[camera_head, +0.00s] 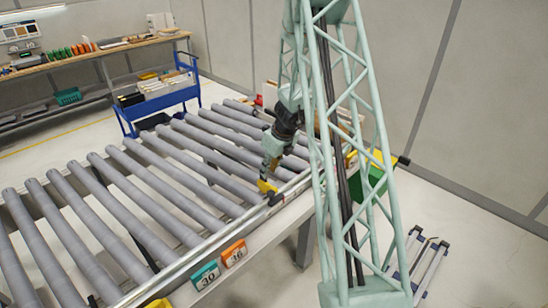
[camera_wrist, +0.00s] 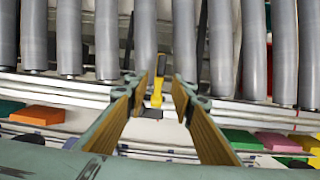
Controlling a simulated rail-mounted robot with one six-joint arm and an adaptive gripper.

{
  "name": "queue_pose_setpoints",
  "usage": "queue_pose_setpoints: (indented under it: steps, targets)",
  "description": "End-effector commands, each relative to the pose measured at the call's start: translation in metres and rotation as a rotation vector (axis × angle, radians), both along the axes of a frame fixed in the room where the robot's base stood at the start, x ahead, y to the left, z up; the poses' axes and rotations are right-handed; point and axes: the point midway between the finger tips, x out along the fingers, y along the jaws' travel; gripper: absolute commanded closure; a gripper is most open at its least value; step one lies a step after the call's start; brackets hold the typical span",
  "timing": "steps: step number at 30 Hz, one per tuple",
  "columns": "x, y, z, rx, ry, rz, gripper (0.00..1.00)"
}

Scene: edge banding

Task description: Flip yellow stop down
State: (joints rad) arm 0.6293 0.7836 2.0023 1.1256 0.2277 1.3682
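The yellow stop (camera_wrist: 157,90) stands up at the edge of the roller conveyor (camera_head: 160,185), with a dark foot at its base. In the head view the yellow stop (camera_head: 266,187) shows at the conveyor's near rail, just below my gripper (camera_head: 270,166). In the wrist view my gripper (camera_wrist: 156,93) is open, with the stop in the gap between its two fingers. There is a visible gap on each side of the stop; I see no contact. The stop's lower part is partly hidden in the head view.
Orange (camera_head: 233,253) and teal (camera_head: 206,276) numbered tags hang on the conveyor's near side. A green box (camera_head: 372,178) is behind my column. A blue cart (camera_head: 160,100) stands beyond the rollers. Colored blocks, such as an orange one (camera_wrist: 37,115), lie below the rail.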

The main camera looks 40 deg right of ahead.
Motion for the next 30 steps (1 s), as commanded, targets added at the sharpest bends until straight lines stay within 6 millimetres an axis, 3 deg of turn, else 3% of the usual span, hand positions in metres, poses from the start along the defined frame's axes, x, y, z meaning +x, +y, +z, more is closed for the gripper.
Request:
queue_pose_setpoints:
  steps: [30]
  targets:
    - [-0.03, -0.002, 0.09, -0.001, -0.001, -0.001, 0.77]
